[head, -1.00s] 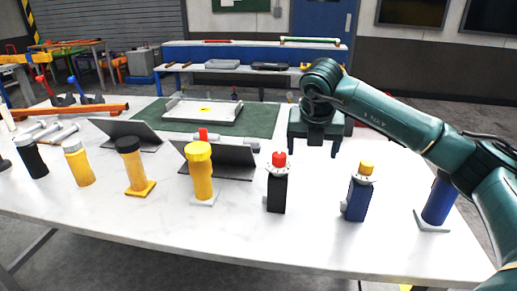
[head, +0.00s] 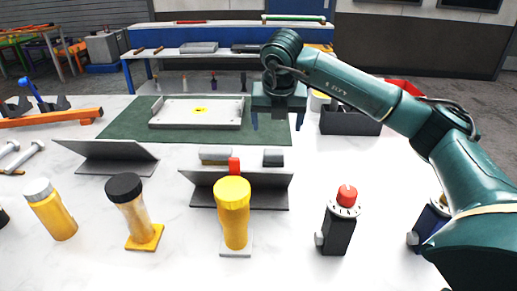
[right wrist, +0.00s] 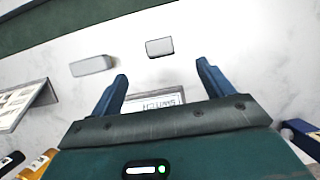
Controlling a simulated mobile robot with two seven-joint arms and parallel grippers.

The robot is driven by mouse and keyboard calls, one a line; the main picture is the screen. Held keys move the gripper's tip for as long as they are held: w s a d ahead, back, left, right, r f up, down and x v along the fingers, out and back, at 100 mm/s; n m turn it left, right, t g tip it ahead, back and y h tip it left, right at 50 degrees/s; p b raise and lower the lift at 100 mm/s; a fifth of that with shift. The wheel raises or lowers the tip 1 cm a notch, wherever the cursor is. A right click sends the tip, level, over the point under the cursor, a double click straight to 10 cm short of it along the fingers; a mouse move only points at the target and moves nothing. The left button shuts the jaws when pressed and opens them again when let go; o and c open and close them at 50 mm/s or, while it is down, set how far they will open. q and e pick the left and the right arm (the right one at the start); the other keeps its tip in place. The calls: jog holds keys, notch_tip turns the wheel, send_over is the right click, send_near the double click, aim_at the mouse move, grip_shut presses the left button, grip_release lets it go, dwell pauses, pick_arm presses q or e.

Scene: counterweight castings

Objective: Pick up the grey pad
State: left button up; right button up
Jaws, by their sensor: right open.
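A small grey pad (head: 273,157) lies on the white table behind the right end of a dark angled plate. It also shows in the right wrist view (right wrist: 159,47), beyond and between my fingertips. A longer, lighter grey bar (head: 215,155) lies to its left, also in the wrist view (right wrist: 92,66). My right gripper (head: 276,122) points down above the table near the mat's right edge. Its fingers (right wrist: 162,72) are spread, with nothing between them and apart from the pad. My left gripper is not in view.
The dark angled plate (head: 265,194) stands in front of the pad. A yellow cylinder (head: 233,215) and a red-knobbed black block (head: 340,225) stand nearer. Behind are a green mat (head: 125,120) with a pale tray (head: 160,122) and, right, a dark bin (head: 350,122).

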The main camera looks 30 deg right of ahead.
aim_at(274, 151)
jog(key=x, duration=0.7)
jog(key=shift+d+f, duration=0.1)
jog(key=shift+f, duration=0.1)
jog(key=shift+a+p+x, duration=0.1)
jog(key=shift+p+x, duration=0.1)
jog(key=shift+x, duration=1.2)
jog(key=shift+a+p+x, duration=0.15)
jog(key=shift+x, duration=1.25)
jog(key=c, duration=1.1)
